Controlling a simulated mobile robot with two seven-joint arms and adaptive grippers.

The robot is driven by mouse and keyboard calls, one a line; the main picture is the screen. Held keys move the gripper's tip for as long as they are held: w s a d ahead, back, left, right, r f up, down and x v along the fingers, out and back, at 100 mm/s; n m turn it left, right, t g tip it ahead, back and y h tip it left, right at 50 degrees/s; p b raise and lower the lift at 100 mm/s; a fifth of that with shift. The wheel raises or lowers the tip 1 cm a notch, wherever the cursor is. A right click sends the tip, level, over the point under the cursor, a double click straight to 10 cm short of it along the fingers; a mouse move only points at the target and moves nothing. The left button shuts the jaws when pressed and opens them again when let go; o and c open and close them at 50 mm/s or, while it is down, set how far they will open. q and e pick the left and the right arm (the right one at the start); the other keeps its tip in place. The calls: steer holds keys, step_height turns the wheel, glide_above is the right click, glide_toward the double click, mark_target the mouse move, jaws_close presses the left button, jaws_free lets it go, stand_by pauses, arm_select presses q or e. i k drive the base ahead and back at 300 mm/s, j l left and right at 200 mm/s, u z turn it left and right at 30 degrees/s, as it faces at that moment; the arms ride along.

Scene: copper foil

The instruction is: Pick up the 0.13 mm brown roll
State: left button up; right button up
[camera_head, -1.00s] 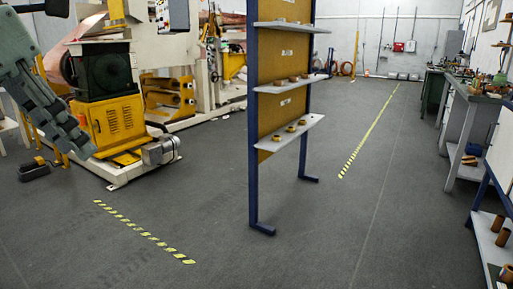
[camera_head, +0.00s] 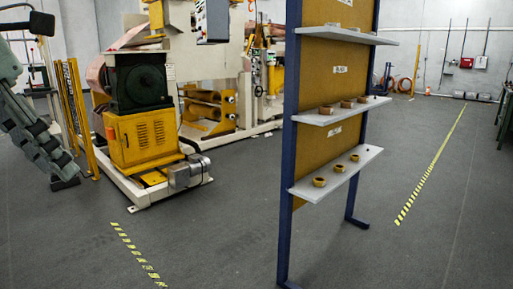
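A blue-framed shelf rack (camera_head: 284,200) with a brown back panel stands right of centre, some way ahead. Its lowest visible shelf (camera_head: 305,190) holds yellowish-tan rolls (camera_head: 337,168) in a row. The middle shelf (camera_head: 300,117) holds browner rolls (camera_head: 345,105). The top shelf (camera_head: 385,41) carries small items, partly cut by the frame edge. I cannot read the labels, so I cannot tell which roll is 0.13 mm. My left gripper (camera_head: 62,165) hangs at the far left, well away from the rack; its finger opening is not clear. My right gripper is not in view.
A yellow and green machine (camera_head: 140,135) with a grey motor (camera_head: 188,172) stands at left. Yellow-striped floor tape (camera_head: 135,252) runs in front of it, and another strip (camera_head: 430,170) lies right of the rack. The grey floor before the rack is clear.

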mark_target(344, 104)
steer(key=i+l+u, duration=0.15)
steer(key=i+l, duration=0.25)
steer(key=l, duration=0.15)
steer(key=i+l+u, duration=0.2)
steer(key=i+l, duration=0.15)
steer(key=l, duration=0.2)
steer(key=i+l+u, duration=0.15)
steer(key=i+l, duration=0.15)
steer(key=l, duration=0.35)
steer(key=i+l+u, duration=0.2)
steer(key=l, duration=0.45)
steer(key=i+l+u, duration=0.15)
steer(key=i+l, duration=0.15)
steer(key=l, duration=0.45)
steer(key=i+l+u, duration=0.2)
steer(key=l, duration=0.5)
steer(key=i+l+u, duration=0.15)
steer(key=l, duration=0.6)
steer(key=l+u, duration=0.2)
steer(key=l, duration=0.6)
steer(key=i+l+u, duration=0.1)
steer(key=l, duration=0.25)
steer(key=i+l+u, duration=0.1)
steer(key=i+l, duration=0.15)
steer(key=l, duration=0.15)
steer(key=i+l+u, duration=0.1)
steer(key=l, duration=0.3)
steer(key=i+l+u, duration=0.1)
steer(key=l, duration=0.25)
steer(key=i, duration=0.05)
